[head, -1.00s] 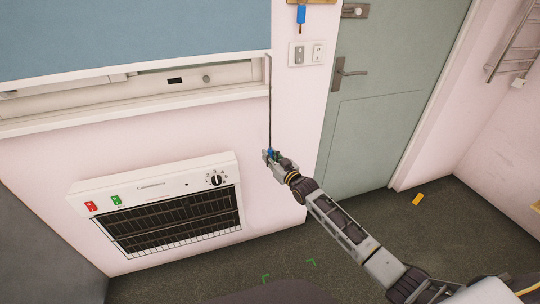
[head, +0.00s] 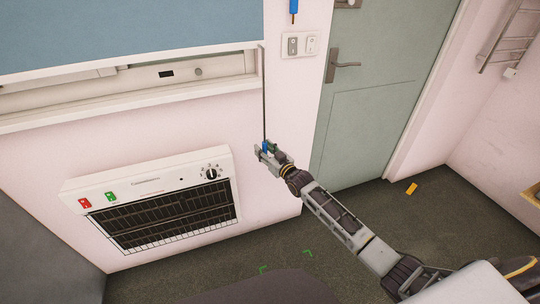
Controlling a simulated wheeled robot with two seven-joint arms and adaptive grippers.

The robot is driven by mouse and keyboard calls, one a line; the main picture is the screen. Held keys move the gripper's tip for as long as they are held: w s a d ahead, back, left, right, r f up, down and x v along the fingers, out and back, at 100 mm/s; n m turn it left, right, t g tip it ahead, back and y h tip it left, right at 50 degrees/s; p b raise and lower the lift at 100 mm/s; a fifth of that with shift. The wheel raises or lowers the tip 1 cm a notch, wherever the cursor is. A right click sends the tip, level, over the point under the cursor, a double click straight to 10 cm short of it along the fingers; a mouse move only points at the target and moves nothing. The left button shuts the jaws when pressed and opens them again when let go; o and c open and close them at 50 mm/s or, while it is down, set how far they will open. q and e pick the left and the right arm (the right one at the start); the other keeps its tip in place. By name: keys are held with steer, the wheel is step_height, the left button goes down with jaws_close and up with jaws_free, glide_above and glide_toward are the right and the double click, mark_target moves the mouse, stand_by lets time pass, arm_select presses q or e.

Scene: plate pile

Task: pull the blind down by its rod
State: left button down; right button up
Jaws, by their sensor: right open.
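The blue blind (head: 130,30) covers the upper window at the top left, with its pale bottom edge a little above the sill. The thin dark rod (head: 264,95) hangs straight down at the blind's right end and has a blue lower tip. My right gripper (head: 264,150) is at the rod's blue tip, with its open fingers around or beside it; I cannot tell which at this size. My left gripper is not in view.
A white wall heater (head: 150,185) with a dial and red and green switches is left of my right gripper. A grey-green door (head: 385,90) and a switch plate (head: 300,45) are to the right. A yellow object (head: 411,188) lies on the dark floor.

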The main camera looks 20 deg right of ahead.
steer(key=v, duration=1.2)
stand_by(0.6)
stand_by(0.5)
